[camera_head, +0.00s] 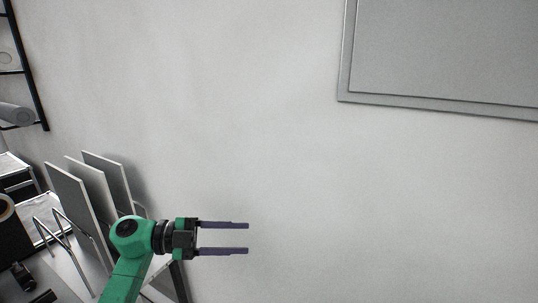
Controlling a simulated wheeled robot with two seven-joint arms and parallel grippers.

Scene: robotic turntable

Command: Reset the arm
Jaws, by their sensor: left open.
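My left gripper (246,238) is at the lower middle-left of the head view, on a green arm that rises from the bottom edge. Its two purple fingers point right and are apart, with nothing between them. The light grey wall shows behind it. My right gripper is not in view. No turntable shows in this view.
Several upright panels (107,180) stand in a rack at the lower left, close behind my left arm. A dark-framed shelf (36,80) is at the far left. A grey framed panel (440,55) is at the upper right. The middle and lower right look free.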

